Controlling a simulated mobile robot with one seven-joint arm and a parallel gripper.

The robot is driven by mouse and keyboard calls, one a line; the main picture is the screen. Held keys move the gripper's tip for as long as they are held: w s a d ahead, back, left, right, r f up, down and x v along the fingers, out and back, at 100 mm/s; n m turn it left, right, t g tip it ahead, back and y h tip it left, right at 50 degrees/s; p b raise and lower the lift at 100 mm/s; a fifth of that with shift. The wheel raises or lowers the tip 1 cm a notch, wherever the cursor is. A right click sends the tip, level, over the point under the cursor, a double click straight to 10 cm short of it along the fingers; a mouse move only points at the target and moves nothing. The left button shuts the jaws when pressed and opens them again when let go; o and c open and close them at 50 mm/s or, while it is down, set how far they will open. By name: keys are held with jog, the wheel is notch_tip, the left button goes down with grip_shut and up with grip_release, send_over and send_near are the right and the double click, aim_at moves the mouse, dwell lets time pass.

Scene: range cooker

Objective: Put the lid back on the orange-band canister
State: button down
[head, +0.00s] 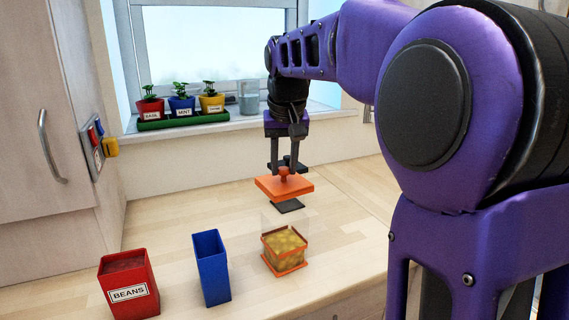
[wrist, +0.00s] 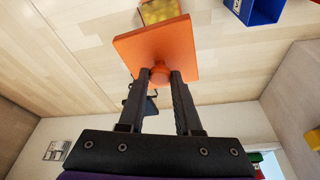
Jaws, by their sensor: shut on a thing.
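My gripper (head: 286,168) is shut on the round knob of a flat, square orange lid (head: 277,188), holding it in the air above the counter. In the wrist view the lid (wrist: 155,45) hangs level from the knob between my two fingers (wrist: 160,75). The orange-band canister (head: 285,248) stands on the counter nearer the head camera, clear-walled with yellowish contents and orange bands. The lid is apart from it, above and behind it in the head view. In the wrist view the canister (wrist: 162,11) shows past the lid's far edge, partly hidden.
A red BEANS canister (head: 128,287) and an open blue canister (head: 211,267) stand left of the orange-band canister. A dark flat object (head: 288,206) lies on the counter behind it. Potted herbs in a green tray (head: 192,119) and a glass (head: 249,98) line the windowsill.

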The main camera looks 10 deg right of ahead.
aim_at(285, 184)
jog(key=shift+f+b, duration=1.9)
jog(key=shift+f, duration=1.25)
jog(key=shift+f, duration=0.5)
dwell(0.6)
jog(key=shift+c, duration=0.2)
grip_release()
dwell(0.4)
jog(key=shift+r+p, duration=0.15)
jog(key=shift+p, duration=0.2)
